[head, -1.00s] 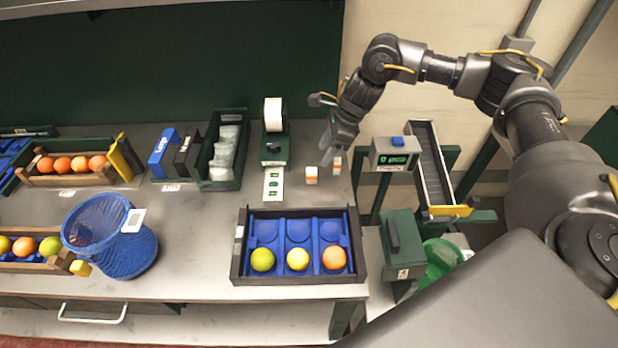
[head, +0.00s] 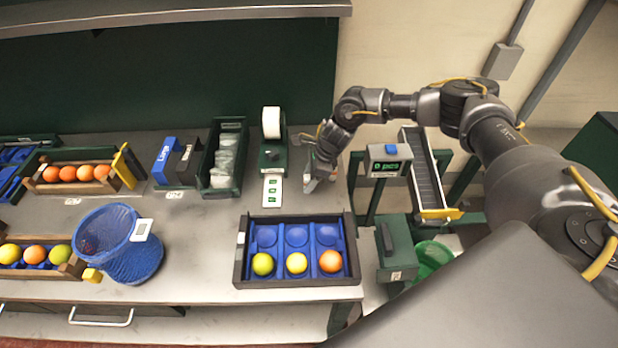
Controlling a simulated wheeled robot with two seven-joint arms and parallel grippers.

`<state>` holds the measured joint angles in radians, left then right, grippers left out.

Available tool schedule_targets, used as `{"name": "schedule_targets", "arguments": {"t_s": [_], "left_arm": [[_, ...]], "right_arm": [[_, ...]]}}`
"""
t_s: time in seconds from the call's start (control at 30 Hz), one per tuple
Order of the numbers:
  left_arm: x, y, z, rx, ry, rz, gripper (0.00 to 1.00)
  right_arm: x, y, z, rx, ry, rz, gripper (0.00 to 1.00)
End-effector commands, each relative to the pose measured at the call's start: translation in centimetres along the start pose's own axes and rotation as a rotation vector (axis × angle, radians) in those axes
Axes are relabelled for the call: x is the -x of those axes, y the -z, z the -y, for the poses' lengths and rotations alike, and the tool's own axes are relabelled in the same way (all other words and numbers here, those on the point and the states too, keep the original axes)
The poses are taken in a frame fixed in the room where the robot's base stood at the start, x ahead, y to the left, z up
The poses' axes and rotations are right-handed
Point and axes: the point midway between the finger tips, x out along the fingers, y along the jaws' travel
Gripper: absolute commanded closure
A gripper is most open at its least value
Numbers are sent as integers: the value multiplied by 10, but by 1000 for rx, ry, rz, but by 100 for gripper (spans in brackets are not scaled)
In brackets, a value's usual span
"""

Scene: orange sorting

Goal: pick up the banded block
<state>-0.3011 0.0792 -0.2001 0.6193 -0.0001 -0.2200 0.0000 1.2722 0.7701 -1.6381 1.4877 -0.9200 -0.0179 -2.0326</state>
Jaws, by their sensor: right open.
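My right gripper (head: 320,180) is open, pointing down at the back of the table, just right of the label printer. It is over the spot where two small white-and-orange blocks stood in the earlier frame. The gripper now covers them, so the banded block cannot be made out clearly. I cannot tell whether it lies between the fingers or beside them. My left gripper is not in view.
The label printer (head: 272,153) stands close left of my gripper. A dark tray (head: 240,268) with blue cups and three fruits is in front. A blue mesh basket (head: 135,262) stands left. The green-framed chute (head: 424,175) is right.

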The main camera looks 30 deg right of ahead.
Motion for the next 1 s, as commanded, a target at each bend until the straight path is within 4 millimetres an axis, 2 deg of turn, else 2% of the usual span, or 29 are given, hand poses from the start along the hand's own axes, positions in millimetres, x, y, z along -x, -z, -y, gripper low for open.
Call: {"name": "schedule_targets", "arguments": {"t_s": [0.13,0.37,0.47,0.73,1.0], "left_arm": [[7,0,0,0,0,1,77],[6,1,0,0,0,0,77],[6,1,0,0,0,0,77],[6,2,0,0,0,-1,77],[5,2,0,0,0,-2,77]], "right_arm": [[-13,1,0,-1,0,-2,53],[-16,1,0,0,1,-1,53],[-16,1,0,0,1,-1,63],[-16,1,0,0,1,-1,99],[-15,1,1,0,1,0,100]]}}
